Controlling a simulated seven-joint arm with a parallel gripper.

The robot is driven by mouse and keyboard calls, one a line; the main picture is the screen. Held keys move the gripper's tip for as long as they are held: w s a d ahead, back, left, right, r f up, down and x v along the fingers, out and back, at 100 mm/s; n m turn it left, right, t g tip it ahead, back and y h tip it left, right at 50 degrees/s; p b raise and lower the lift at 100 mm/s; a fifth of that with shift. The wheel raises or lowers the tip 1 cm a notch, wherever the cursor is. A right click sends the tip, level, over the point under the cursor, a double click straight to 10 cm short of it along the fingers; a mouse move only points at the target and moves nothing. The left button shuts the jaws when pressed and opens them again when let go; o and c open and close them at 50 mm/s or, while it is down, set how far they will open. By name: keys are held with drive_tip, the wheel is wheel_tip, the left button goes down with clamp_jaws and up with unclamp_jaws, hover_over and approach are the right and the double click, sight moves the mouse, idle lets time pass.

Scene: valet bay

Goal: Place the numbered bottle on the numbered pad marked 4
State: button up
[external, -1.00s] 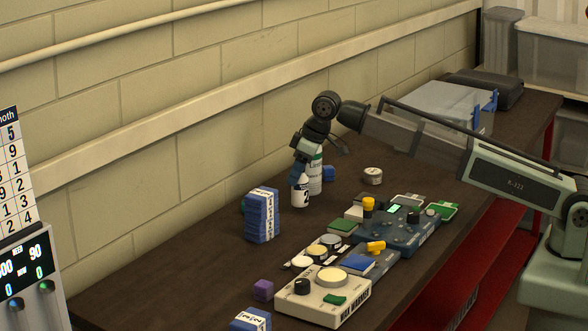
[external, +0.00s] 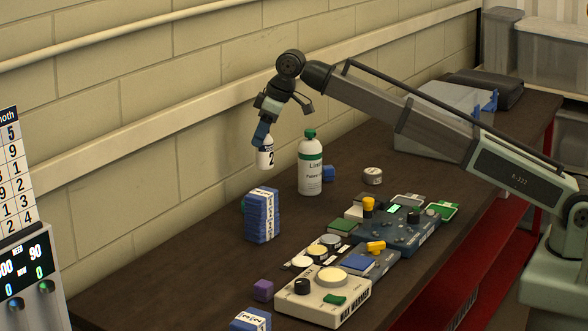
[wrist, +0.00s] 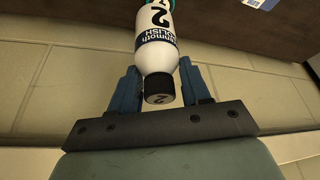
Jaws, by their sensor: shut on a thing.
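A white bottle marked 2 (external: 265,154) is held in my gripper (external: 261,134), well above the table and close to upright. In the wrist view the bottle (wrist: 157,55) sits between the blue fingers, with a black cap marked 2, a dark label band ending in "POLISH" and a teal part at its far end. My gripper is shut on its cap end. No pad with a readable 4 shows in either view.
A larger white bottle with a green cap (external: 310,166) stands on the table, right of the held bottle. A stack of blue blocks (external: 262,216) stands below it. Control boxes (external: 323,296) and coloured pieces fill the front right. The wall runs along the back.

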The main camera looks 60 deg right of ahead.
drive_tip(key=shift+s+a+x, duration=0.1)
drive_tip(key=shift+a+x, duration=0.05)
drive_tip(key=shift+x, duration=1.45)
drive_tip(key=shift+s+a+x, duration=0.1)
drive_tip(key=shift+a+x, duration=0.05)
drive_tip(key=shift+x, duration=1.45)
drive_tip(key=shift+s+a+x, duration=0.1)
drive_tip(key=shift+a+x, duration=0.05)
drive_tip(key=shift+x, duration=1.45)
drive_tip(key=shift+f, duration=0.15)
drive_tip(key=o, duration=1.1)
drive_tip(key=shift+o, duration=0.2)
drive_tip(key=v, duration=1.2)
drive_tip(key=shift+d, duration=0.1)
